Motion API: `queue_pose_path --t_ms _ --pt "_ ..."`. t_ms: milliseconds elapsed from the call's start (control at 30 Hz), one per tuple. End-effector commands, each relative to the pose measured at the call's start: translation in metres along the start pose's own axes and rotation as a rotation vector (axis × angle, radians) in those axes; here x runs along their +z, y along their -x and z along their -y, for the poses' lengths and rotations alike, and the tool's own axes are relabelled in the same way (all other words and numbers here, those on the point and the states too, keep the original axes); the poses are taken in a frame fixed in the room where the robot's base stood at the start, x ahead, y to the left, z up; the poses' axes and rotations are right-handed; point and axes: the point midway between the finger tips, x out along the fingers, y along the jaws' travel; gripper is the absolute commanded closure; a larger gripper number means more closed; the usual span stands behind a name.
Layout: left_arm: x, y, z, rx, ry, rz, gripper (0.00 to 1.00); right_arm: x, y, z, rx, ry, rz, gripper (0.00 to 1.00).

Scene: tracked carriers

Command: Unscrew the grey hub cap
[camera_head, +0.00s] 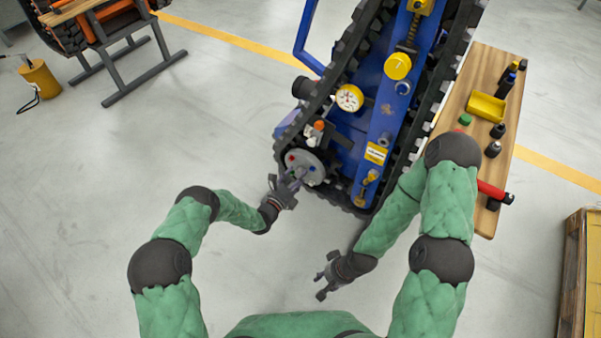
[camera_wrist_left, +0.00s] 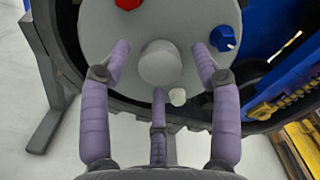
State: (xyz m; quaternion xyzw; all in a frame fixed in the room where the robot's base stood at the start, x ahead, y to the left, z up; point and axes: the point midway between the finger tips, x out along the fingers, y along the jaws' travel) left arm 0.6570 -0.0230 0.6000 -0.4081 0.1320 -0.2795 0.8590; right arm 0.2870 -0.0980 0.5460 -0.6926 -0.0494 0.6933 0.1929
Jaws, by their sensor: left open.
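The grey hub cap (camera_wrist_left: 160,62) is a round knob in the middle of a light grey disc (camera_wrist_left: 100,25), seen in the left wrist view. The disc (camera_head: 302,166) also shows in the head view, at the near end of the blue tracked carrier (camera_head: 372,110). My left gripper (camera_wrist_left: 160,75) is open, its purple fingers on both sides of the cap and one below it. I cannot tell whether they touch it. In the head view my left gripper (camera_head: 291,182) is at the disc. My right gripper (camera_head: 325,279) hangs apart over the floor, its fingers seemingly spread.
A red knob (camera_wrist_left: 128,4), a blue knob (camera_wrist_left: 223,38) and a small pale knob (camera_wrist_left: 177,97) sit on the disc around the cap. A wooden bench (camera_head: 463,100) with a yellow tray (camera_head: 486,107) and bottles stands right.

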Motion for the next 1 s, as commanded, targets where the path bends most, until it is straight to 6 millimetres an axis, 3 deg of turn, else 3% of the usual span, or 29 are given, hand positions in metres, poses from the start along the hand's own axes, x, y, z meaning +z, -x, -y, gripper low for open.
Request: queue_pose_path --t_ms 233,800,1000 --pt "0.0 0.0001 0.0 0.0 -0.122 0.0 0.37 0.0 0.0003 0.0001 0.0 0.0 0.0 0.6" --pt "-0.0004 0.0002 -0.0001 0.0 -0.779 -0.001 0.37 0.0 0.0014 0.0005 0.0 0.0 0.0 0.6" --pt "0.0002 -0.0001 -0.0001 0.0 -0.888 0.0 0.37 0.0001 0.0015 0.0005 0.0 0.0 0.0 0.6"
